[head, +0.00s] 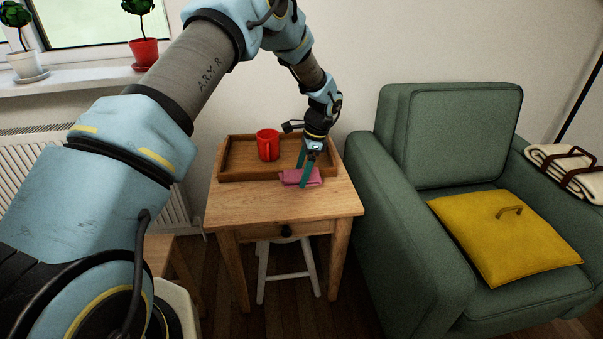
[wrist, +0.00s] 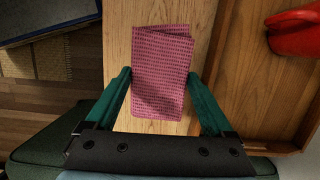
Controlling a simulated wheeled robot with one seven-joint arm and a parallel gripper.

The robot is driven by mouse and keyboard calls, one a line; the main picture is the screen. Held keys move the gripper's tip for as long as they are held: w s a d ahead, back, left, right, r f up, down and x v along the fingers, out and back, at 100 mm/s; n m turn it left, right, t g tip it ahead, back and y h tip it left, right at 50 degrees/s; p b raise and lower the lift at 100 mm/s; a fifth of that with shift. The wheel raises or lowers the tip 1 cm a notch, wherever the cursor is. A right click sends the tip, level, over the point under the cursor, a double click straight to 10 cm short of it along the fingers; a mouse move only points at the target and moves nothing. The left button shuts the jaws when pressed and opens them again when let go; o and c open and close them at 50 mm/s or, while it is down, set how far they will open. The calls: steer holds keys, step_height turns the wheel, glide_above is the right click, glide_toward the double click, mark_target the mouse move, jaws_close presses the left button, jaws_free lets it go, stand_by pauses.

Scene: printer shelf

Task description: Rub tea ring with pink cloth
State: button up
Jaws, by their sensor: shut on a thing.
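The pink cloth (head: 293,178) lies folded on the wooden side table (head: 340,197), by the front right of the tray. In the wrist view the cloth (wrist: 160,65) shows a woven check and sits between the two green fingers. My gripper (head: 305,172) points down at the table and is shut on the cloth, one finger along each side (wrist: 160,88). I see no tea ring in either view; whether one lies under the cloth I cannot tell.
A wooden tray (head: 232,176) with raised rims stands at the back of the table, holding a red mug (head: 268,146). A green armchair (head: 450,130) with a yellow cushion (head: 505,240) stands close on the right. The table's front strip is clear.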

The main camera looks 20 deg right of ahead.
steer(key=shift+r+p, duration=0.55)
steer(key=shift+r, duration=0.6)
